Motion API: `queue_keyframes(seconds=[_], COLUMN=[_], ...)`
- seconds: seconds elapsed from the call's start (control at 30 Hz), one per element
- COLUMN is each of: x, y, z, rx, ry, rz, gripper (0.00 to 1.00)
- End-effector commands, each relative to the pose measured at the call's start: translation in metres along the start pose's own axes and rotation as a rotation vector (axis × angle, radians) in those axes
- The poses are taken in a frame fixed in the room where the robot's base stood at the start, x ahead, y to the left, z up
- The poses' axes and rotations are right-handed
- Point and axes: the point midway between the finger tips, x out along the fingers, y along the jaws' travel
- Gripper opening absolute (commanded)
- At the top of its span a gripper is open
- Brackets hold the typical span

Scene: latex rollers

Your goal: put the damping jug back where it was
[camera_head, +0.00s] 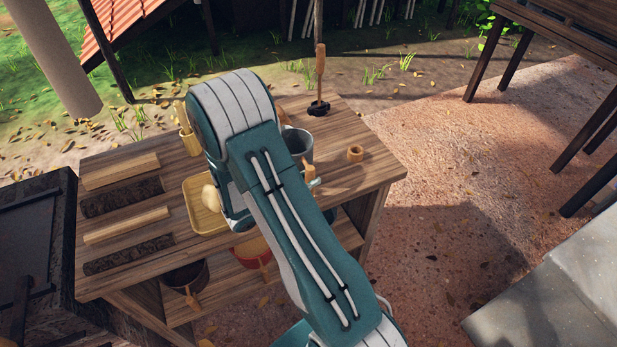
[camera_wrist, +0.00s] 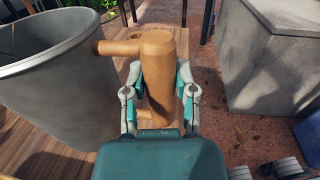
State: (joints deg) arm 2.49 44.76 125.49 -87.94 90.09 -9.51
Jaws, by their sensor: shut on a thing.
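The jug is a grey, wide-mouthed vessel (camera_head: 298,146) at the right part of the wooden table, partly behind my arm. In the wrist view the grey jug (camera_wrist: 50,90) fills the left side, upright or nearly so. Its thick brown handle (camera_wrist: 158,75) stands between my fingers, with a peg reaching left to the jug's rim. My gripper (camera_wrist: 160,88) is shut on this handle. In the head view my arm hides most of the gripper. I cannot tell whether the jug's base touches the table.
On the table (camera_head: 370,175), a small wooden ring (camera_head: 355,154) lies right of the jug. A wooden-handled tool (camera_head: 319,85) stands behind it. A yellow tray (camera_head: 196,215) and several boards (camera_head: 121,171) lie left. The table's right corner is bare. Containers sit on the shelf below.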

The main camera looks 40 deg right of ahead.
Motion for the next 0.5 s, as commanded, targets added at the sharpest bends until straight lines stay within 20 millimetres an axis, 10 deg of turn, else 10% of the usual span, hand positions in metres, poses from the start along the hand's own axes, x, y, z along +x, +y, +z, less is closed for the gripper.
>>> queue_keyframes(seconds=[0.2, 0.23, 0.3, 0.5], x=[-0.0012, -0.0014, -0.0015, -0.0016], y=[-0.0001, -0.0002, -0.0001, -0.0001], z=[-0.0003, -0.0005, -0.0002, -0.0001], rx=[0.001, 0.001, 0.001, 0.001], ry=[-0.002, -0.002, -0.002, -0.002], rz=[-0.001, -0.001, -0.001, -0.001], gripper=[0.0, 0.45, 0.7, 0.7])
